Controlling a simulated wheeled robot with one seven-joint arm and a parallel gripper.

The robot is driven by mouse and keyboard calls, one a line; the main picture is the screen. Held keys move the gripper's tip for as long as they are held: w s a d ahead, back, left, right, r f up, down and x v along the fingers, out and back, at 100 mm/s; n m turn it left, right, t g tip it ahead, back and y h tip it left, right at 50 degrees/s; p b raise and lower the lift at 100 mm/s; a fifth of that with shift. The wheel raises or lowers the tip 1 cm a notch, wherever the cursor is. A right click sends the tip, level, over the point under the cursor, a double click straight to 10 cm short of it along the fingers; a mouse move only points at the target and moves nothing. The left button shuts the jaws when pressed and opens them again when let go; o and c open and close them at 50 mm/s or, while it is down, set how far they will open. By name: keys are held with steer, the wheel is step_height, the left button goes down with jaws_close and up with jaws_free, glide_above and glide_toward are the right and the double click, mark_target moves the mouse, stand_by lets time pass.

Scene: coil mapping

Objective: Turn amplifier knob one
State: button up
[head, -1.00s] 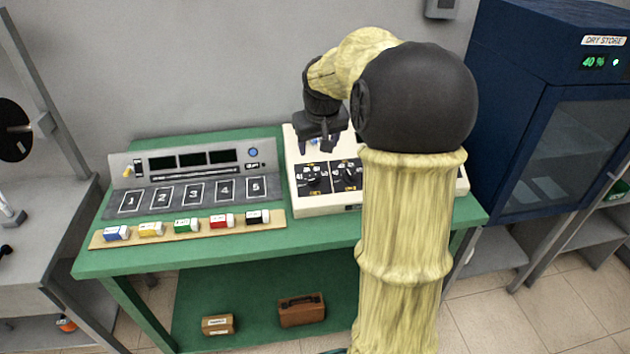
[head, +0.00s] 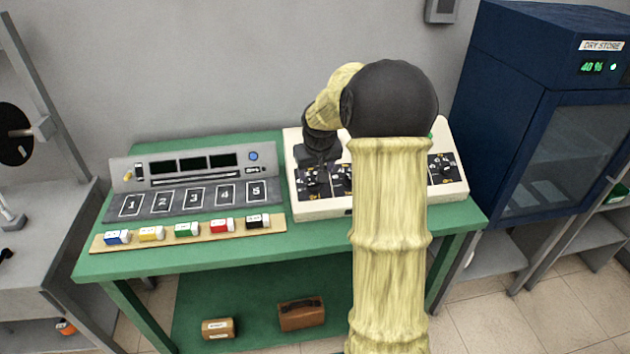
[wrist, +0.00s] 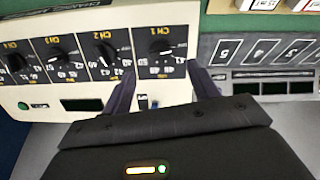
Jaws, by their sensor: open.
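The cream amplifier (head: 320,212) stands on the green bench and carries a row of black dials. In the wrist view, upside down, the dial marked CH 1 (wrist: 163,50) has a black knob with a pale pointer and numbers around it. My gripper (wrist: 160,68) is open, its two fingers apart on either side of the lower part of that dial plate. Whether they touch the knob I cannot tell. In the head view my gripper (head: 318,160) hangs over the amplifier's leftmost dial, partly hiding it. My arm hides the middle dials.
Dials CH 2 (wrist: 104,50), CH 3 (wrist: 58,53) and CH 4 (wrist: 15,60) sit close beside it. A grey console (head: 150,185) with numbered slots stands left, with several coloured blocks on a wooden strip (head: 105,243) in front. A blue cabinet (head: 500,120) stands right.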

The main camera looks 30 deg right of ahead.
mark_target(314, 183)
steer(key=x, duration=0.7)
steer(key=shift+w+d+f, duration=0.1)
steer(key=shift+f, duration=0.15)
steer(key=c, duration=1)
steer(key=shift+m, duration=0.3)
steer(key=m, duration=0.2)
steer(key=shift+m, duration=0.4)
steer(key=shift+m+y, duration=0.4)
steer(key=shift+m, duration=1.8)
